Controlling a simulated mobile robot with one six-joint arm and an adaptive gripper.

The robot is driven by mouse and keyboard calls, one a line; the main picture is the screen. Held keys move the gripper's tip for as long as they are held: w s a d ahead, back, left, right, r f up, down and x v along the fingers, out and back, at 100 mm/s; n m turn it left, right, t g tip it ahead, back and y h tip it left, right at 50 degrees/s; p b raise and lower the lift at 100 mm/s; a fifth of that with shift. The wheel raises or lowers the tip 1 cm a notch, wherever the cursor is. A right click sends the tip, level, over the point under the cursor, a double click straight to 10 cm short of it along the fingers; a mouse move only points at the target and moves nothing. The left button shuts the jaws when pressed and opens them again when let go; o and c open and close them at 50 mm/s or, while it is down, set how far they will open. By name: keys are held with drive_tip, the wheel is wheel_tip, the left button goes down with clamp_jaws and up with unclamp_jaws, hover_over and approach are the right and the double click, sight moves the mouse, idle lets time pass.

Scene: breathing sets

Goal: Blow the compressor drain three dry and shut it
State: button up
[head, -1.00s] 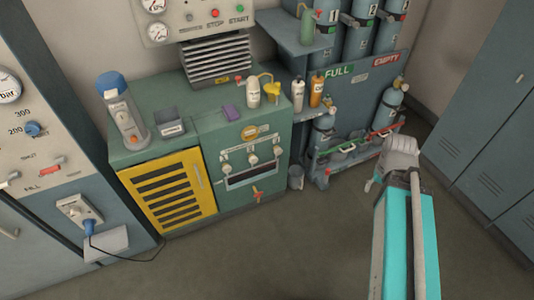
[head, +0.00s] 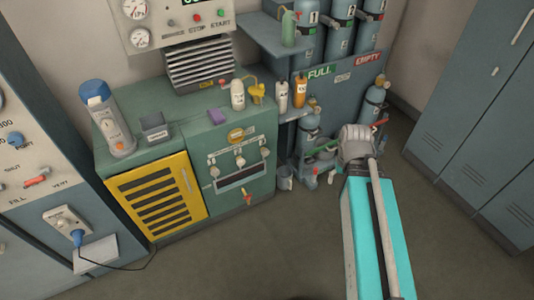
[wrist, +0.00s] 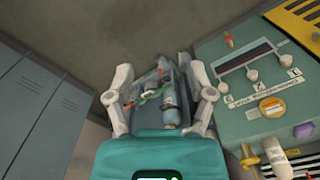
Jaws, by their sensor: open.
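The green compressor cabinet (head: 225,125) stands against the back wall. Its drain panel has a row of three pale knobs: left (head: 214,170), middle (head: 239,162) and right (head: 265,152). A red-and-yellow valve handle (head: 248,197) sits below the row. My gripper (head: 357,140) is to the right of the cabinet, apart from it. In the wrist view its fingers (wrist: 156,68) are spread, with nothing held between them.
The cylinder rack (head: 345,95) lies beyond my gripper. Grey lockers (head: 480,110) stand at the right. The floor (head: 270,245) before the cabinet is clear.

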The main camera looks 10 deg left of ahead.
drive_tip(key=shift+o, duration=1.1)
drive_tip(key=shift+w+a+f, duration=0.1)
drive_tip(key=shift+f, duration=0.15)
drive_tip(key=m+t+y+b, duration=1.25)
drive_tip(key=m+b, duration=1.95)
drive_tip(key=b, duration=2.3)
approach(267, 154)
drive_tip(key=s+t+h, duration=0.2)
drive_tip(key=s, duration=0.1)
drive_tip(key=shift+s+t+h, duration=0.2)
drive_tip(key=shift+t+h, duration=0.05)
drive_tip(key=shift+w+a+p, duration=0.1)
drive_tip(key=shift+a+p, duration=0.05)
drive_tip(key=shift+p, duration=0.15)
drive_tip(key=x, duration=1.3)
drive_tip(key=shift+w+a, duration=0.2)
